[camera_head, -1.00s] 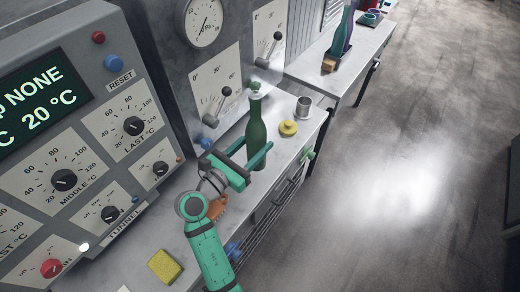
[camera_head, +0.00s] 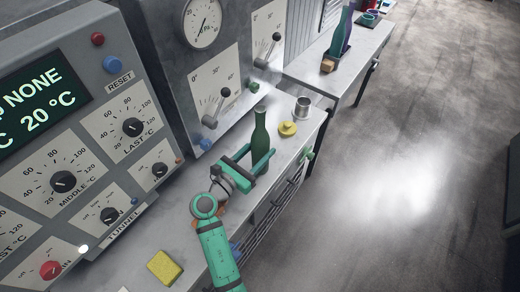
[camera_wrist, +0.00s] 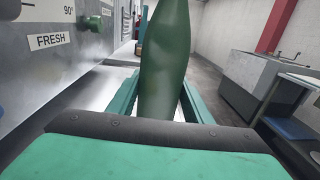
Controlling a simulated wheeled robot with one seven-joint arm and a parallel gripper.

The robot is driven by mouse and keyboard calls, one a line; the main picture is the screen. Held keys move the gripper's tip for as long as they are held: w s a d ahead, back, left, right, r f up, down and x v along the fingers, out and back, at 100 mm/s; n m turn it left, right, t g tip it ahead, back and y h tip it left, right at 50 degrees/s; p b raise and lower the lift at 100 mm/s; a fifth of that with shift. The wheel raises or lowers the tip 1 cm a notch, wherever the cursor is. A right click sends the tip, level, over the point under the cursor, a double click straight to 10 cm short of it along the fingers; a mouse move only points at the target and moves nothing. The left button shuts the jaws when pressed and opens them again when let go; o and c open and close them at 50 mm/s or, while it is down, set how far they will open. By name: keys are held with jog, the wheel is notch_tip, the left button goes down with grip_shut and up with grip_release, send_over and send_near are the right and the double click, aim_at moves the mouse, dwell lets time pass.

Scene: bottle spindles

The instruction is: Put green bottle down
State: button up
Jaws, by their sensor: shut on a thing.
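The green bottle (camera_head: 260,136) stands upright at the grey counter (camera_head: 200,207) in the head view. My gripper (camera_head: 260,163) has its green fingers on either side of the bottle's lower body and is shut on it. The bottle also fills the middle of the wrist view (camera_wrist: 165,60), between the two fingers (camera_wrist: 160,105). The bottle's base is hidden by my gripper, so I cannot tell whether it touches the counter.
A yellow round object (camera_head: 288,128) and a metal cup (camera_head: 302,107) stand just beyond the bottle. A yellow sponge (camera_head: 164,268) lies at the near end. The control panel with levers (camera_head: 213,105) borders the left. A second table (camera_head: 345,65) stands farther back.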

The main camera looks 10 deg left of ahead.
jog(key=o, duration=1.4)
jog(key=shift+f, duration=0.15)
jog(key=shift+r, duration=0.2)
jog(key=v, duration=1.2)
jog(key=shift+s, duration=0.1)
